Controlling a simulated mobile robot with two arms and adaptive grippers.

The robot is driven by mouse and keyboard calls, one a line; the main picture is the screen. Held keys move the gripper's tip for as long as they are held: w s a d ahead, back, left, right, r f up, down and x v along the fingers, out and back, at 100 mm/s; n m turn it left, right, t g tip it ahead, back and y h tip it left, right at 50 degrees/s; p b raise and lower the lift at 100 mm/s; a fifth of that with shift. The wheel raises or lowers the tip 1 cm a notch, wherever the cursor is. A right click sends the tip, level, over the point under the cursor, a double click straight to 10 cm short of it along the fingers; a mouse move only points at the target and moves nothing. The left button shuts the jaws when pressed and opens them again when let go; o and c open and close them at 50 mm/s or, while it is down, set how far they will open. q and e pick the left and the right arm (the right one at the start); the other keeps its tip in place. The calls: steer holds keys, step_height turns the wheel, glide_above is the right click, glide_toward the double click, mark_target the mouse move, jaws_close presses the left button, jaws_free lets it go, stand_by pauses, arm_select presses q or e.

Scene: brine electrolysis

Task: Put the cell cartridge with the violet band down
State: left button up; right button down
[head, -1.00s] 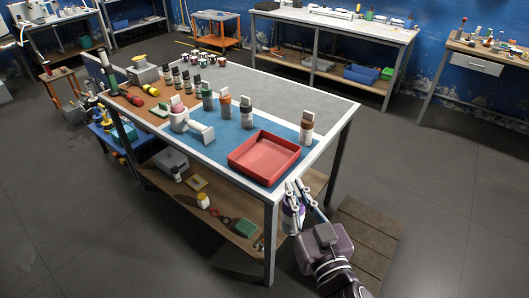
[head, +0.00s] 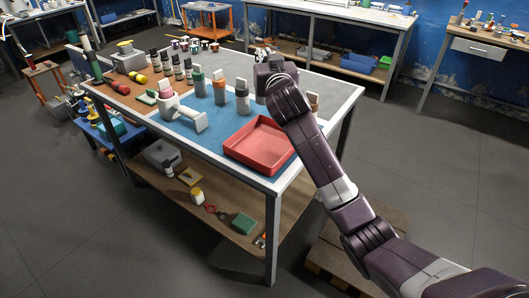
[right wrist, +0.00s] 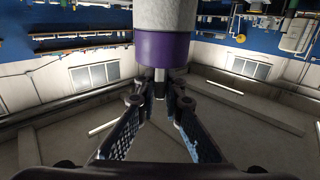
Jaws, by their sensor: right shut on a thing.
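The cell cartridge with the violet band (right wrist: 162,48) is in the right wrist view, pale grey with a wide violet band and a narrower metallic end. My right gripper (right wrist: 160,92) is shut on that narrow end. In the head view my right arm reaches over the right part of the table (head: 318,80), and its wrist hides most of the gripper and the cartridge. How far they are above the table top cannot be told. My left gripper is not in view.
A red tray (head: 262,146) lies at the table's near right corner. Another bottle (head: 313,103) is partly behind my arm. The grey surface farther back looks largely clear.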

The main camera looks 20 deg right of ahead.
steer(key=shift+w+d+r, duration=0.1)
steer(key=shift+w+r, duration=0.15)
steer(key=shift+r, duration=0.35)
steer(key=shift+f, duration=0.1)
step_height(320, 180, down, 15)
steer(key=shift+w+r, duration=0.1)
steer(key=shift+r, duration=0.05)
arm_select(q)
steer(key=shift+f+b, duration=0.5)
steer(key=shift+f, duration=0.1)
arm_select(e)
steer(key=shift+f, duration=2.35)
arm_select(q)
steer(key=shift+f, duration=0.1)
arm_select(e)
steer(key=shift+f, duration=0.1)
steer(key=c, duration=2.1)
jaws_free()
